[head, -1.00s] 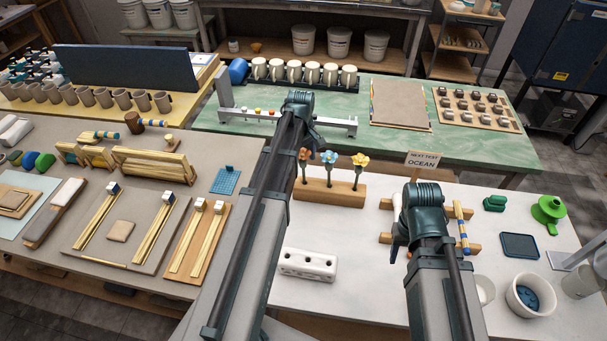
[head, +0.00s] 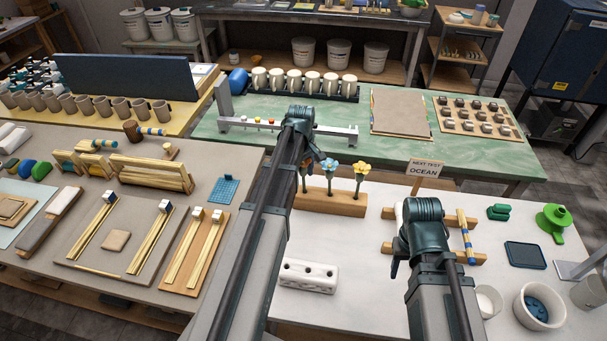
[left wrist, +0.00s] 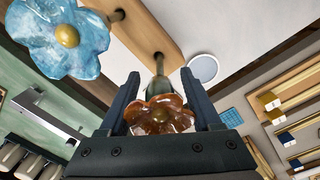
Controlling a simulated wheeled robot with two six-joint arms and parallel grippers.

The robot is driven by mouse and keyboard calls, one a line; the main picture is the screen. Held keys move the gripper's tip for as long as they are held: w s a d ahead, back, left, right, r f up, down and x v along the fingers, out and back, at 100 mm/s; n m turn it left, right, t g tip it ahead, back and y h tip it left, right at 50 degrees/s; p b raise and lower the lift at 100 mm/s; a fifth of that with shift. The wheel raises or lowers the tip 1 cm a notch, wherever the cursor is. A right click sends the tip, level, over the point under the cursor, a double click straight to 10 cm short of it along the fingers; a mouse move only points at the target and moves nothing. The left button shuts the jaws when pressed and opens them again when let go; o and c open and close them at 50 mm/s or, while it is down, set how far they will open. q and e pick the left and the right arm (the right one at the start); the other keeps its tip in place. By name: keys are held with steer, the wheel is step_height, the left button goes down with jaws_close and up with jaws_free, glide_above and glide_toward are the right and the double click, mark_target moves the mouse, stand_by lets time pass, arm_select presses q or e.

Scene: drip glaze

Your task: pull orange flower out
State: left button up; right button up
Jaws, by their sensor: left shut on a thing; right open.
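The wooden block (head: 345,203) stands on the white table with a blue flower (head: 328,167) and a yellow flower (head: 361,170) upright in it. My left gripper (left wrist: 160,85) is shut on the orange flower (left wrist: 160,115), its petals between the two fingers in the left wrist view. The flower's dark stem points toward the block (left wrist: 150,30); I cannot tell whether its end is still in the hole. In the head view my left wrist hides most of this flower. The blue flower (left wrist: 68,38) is close beside the gripper. My right gripper (head: 396,262) is open, partly hidden by its arm.
A white block with holes (head: 308,275) lies in front of the flower block. White table between is clear.

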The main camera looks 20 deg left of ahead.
arm_select(q)
jaws_close()
steer(key=shift+a+r+p, duration=0.1)
steer(key=shift+r+p, duration=1)
stand_by(0.7)
steer(key=shift+a+r+p, duration=0.1)
steer(key=shift+r+p, duration=2.6)
